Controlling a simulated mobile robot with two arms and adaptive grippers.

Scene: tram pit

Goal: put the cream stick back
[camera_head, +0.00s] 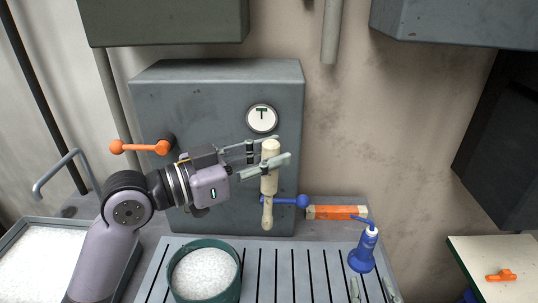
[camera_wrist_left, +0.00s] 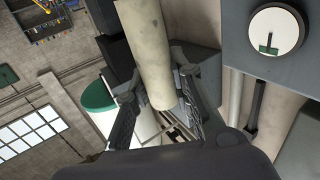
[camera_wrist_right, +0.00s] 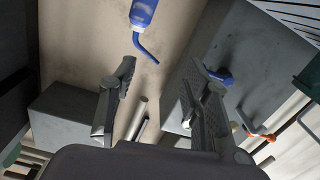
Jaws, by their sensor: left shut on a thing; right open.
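The cream stick (camera_head: 267,183) is upright, thick above and thinner at its lower end, in front of a grey cabinet. My left gripper (camera_head: 276,150) is shut on its upper thick part, and the stick hangs above the slatted bench. In the left wrist view the cream stick (camera_wrist_left: 146,50) runs down between the fingers. My right gripper (camera_head: 373,291) shows only its fingertips at the bottom edge of the head view, close below a blue bottle (camera_head: 361,256). In the right wrist view my right gripper (camera_wrist_right: 160,85) is open and empty.
The grey cabinet (camera_head: 215,100) carries a round gauge (camera_head: 262,118), an orange lever (camera_head: 140,147) and a blue lever (camera_head: 290,201). A green tub (camera_head: 176,285) of white grains stands on the slatted bench (camera_head: 265,270). An orange-and-cream block (camera_head: 337,212) lies behind the bottle.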

